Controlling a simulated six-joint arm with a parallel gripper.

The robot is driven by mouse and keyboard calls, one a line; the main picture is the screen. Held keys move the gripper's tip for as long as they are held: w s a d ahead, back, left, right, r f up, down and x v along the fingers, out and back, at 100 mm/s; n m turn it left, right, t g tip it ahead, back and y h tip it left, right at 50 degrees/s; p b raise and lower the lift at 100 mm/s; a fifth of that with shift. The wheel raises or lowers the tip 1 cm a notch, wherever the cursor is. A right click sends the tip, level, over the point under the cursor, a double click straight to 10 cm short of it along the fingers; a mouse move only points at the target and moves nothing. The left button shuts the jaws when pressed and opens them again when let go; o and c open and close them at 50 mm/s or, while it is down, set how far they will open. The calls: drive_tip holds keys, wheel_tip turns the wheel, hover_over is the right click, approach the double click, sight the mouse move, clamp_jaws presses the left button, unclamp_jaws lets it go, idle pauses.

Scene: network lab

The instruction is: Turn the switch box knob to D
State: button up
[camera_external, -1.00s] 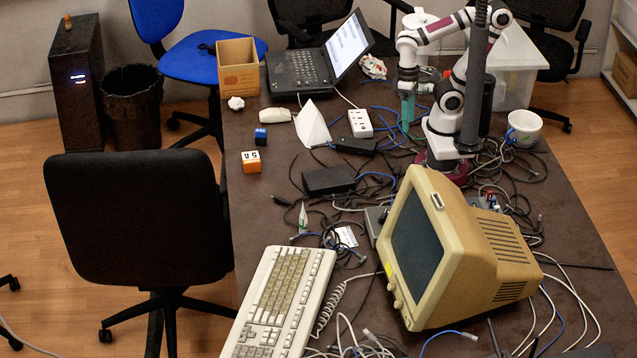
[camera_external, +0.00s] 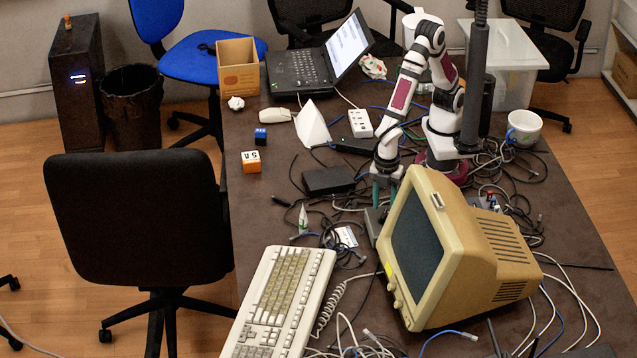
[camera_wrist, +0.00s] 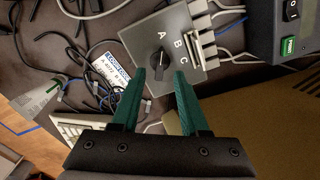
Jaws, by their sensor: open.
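The switch box (camera_wrist: 188,28) is a grey box with a black knob (camera_wrist: 159,62) on its face. Letters A, B and C show in an arc beside the knob; D is not visible, and a green finger covers part of the face there. I cannot tell which letter the knob points to. My gripper (camera_wrist: 160,75) is open, its two green fingertips on either side of the knob in the wrist view; contact cannot be told. In the external view my gripper (camera_external: 385,190) points down above the box (camera_external: 373,224), which the monitor partly hides.
The beige monitor (camera_external: 460,250) stands close to the box, and its vented casing (camera_wrist: 285,115) shows in the wrist view. A dark device with a green switch (camera_wrist: 288,46) is nearby. Tangled cables (camera_wrist: 75,65) surround the box. A keyboard (camera_external: 280,300) lies to the front left.

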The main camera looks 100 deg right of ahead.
sight(384, 217)
drive_tip(key=shift+f, duration=1.5)
clamp_jaws()
